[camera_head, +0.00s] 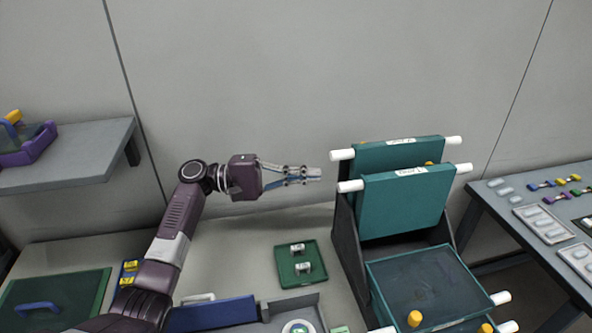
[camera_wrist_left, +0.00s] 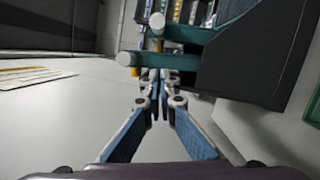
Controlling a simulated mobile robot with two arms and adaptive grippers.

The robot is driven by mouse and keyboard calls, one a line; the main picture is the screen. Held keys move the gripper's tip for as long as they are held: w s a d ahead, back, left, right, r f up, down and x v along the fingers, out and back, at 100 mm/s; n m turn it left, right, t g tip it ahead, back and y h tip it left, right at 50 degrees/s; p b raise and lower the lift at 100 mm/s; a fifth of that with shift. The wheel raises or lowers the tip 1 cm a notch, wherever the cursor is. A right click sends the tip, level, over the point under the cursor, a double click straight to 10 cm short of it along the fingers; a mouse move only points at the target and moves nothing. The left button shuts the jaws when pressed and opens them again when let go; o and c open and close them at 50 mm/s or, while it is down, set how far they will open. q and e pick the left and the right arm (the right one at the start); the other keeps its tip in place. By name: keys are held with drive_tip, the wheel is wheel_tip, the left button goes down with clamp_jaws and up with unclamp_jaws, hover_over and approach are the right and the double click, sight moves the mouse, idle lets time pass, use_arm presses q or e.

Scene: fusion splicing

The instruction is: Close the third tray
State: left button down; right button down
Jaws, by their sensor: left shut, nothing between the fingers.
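A dark rack (camera_head: 347,235) holds several teal trays with white rod ends. Two trays, the rear one (camera_head: 372,153) and the one in front of it (camera_head: 404,203), stand upright, with small labels too blurred to read. A lower tray (camera_head: 425,284) lies tilted down toward the front, with another edge below it. I cannot tell which is the third. My left gripper (camera_head: 317,174) is shut and empty, just left of the upright trays' white ends. In the left wrist view its fingertips (camera_wrist_left: 160,82) are close to two white rod ends (camera_wrist_left: 127,58). My right gripper is not in view.
A small green tray (camera_head: 284,273) with two white pieces lies on the table left of the rack. A blue case (camera_head: 212,313) and a grey holder (camera_head: 276,306) are at the front. A side table (camera_head: 482,210) with parts stands right; a shelf (camera_head: 70,166) hangs left.

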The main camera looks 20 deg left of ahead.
sight(351, 172)
use_arm(q)
drive_tip(key=p+x, duration=0.1)
drive_tip(key=x, duration=0.3)
drive_tip(key=shift+d+r, duration=0.1)
drive_tip(key=shift+r, duration=0.1)
drive_tip(key=s+d+p, duration=0.2)
drive_tip(key=s, duration=0.1)
drive_tip(key=shift+d+r, duration=0.25)
drive_tip(key=shift+r, duration=0.05)
drive_tip(key=shift+d, duration=0.1)
